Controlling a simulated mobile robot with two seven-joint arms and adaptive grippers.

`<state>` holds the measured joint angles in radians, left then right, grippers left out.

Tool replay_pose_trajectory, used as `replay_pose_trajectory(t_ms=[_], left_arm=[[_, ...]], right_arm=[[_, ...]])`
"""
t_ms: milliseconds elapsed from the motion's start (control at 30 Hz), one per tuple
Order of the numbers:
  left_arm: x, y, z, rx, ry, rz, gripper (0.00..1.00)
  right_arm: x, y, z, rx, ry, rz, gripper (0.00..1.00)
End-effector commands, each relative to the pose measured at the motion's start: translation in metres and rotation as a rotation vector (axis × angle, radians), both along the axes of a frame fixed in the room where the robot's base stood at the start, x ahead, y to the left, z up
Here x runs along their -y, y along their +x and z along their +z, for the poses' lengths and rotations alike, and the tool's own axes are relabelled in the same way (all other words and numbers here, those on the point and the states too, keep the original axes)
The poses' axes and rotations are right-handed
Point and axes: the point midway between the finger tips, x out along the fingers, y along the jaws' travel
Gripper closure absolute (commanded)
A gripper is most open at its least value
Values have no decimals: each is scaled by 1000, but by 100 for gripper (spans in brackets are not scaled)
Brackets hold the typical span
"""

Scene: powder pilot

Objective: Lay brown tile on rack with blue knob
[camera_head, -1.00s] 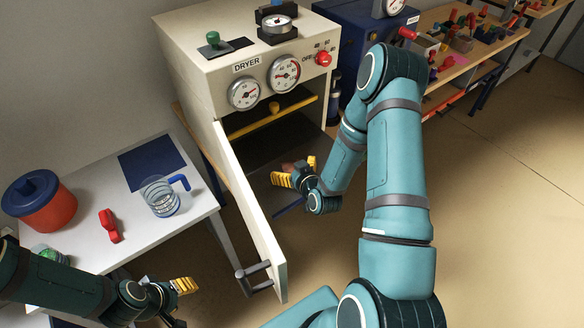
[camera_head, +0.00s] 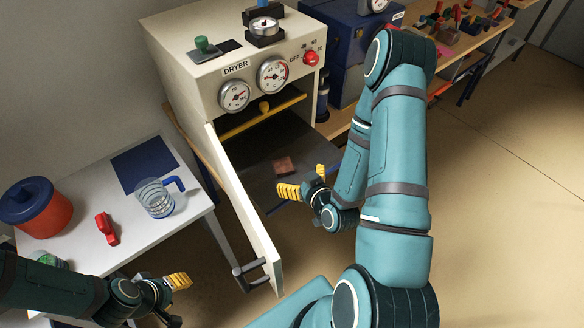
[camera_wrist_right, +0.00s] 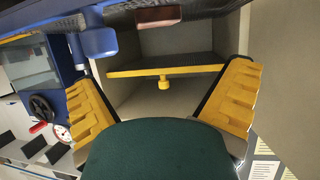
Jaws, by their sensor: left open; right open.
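The brown tile (camera_head: 284,166) lies flat on the dark lower rack (camera_head: 258,166) inside the open dryer. It also shows in the right wrist view (camera_wrist_right: 158,16), where the scene looks upside down. That rack has a blue front edge and a blue knob (camera_wrist_right: 97,42). My right gripper (camera_head: 305,185) is open and empty in front of the rack, apart from the tile. In the head view it hides the knob and part of the blue edge. My left gripper (camera_head: 165,290) is open and empty, low at the left beside the white table.
A rack with a yellow front and yellow knob (camera_head: 264,107) sits above the lower rack. The dryer door (camera_head: 240,205) stands open between my grippers. The white table (camera_head: 90,262) holds a red pot (camera_head: 40,215), a glass jug (camera_head: 155,199) and a red clip-like object (camera_head: 106,228).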

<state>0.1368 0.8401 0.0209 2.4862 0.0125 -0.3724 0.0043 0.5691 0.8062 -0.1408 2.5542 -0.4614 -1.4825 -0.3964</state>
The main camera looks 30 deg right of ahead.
Motion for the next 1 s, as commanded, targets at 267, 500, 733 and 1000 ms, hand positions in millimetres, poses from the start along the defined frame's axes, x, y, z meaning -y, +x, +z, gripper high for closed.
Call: replay_pose_trajectory(t_ms=[267,500,733,1000], left_arm=[[-1,-1,30,1,-6,-2,52],[-1,-1,33,1,-7,-2,52],[-1,-1,33,0,-6,-1,52],[-1,-1,33,1,-6,-1,52]], right_arm=[[-2,-15,9,-1,1,0,0],[-2,-18,9,1,1,0,0],[-2,-18,8,1,1,0,0],[-2,-18,9,0,1,0,0]])
